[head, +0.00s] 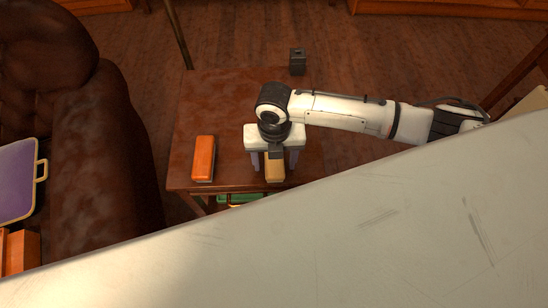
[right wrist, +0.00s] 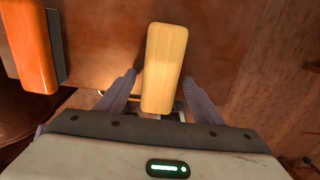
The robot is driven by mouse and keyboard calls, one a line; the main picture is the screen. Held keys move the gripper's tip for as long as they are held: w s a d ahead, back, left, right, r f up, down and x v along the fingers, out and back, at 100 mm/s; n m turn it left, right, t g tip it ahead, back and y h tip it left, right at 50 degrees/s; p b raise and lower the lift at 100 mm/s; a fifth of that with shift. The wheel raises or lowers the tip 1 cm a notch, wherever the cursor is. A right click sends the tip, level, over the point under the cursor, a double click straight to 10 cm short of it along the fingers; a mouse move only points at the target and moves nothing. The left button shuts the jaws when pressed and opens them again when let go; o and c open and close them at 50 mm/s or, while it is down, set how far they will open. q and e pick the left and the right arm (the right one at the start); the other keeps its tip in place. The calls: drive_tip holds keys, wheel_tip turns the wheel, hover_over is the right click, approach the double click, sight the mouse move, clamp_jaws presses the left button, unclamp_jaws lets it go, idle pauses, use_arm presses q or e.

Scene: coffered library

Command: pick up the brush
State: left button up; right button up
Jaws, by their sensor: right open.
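A tan, wood-coloured block (head: 274,173), which may be the brush, lies near the front edge of the small wooden table. In the right wrist view the block (right wrist: 164,62) sits between my fingers, with a gap on each side. My right gripper (head: 275,165) is open over it, pointing down. The fingers (right wrist: 158,82) do not touch it. An orange block with a dark grey side (head: 203,158), also brush-like, lies to the left; it shows in the right wrist view too (right wrist: 32,45). My left gripper is not in view.
The reddish wooden table (head: 220,100) is clear behind the blocks. A green thing (head: 239,198) shows below its front edge. A brown leather armchair (head: 105,150) stands left, with a purple item (head: 17,180) on it. A dark box (head: 297,62) is behind the table.

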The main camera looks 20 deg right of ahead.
drive_tip(key=shift+f, duration=0.2)
drive_tip(key=c, duration=1.2)
wheel_tip(320, 180, up, 10)
drive_tip(key=shift+r+p, duration=0.1)
drive_tip(key=shift+p, duration=0.7)
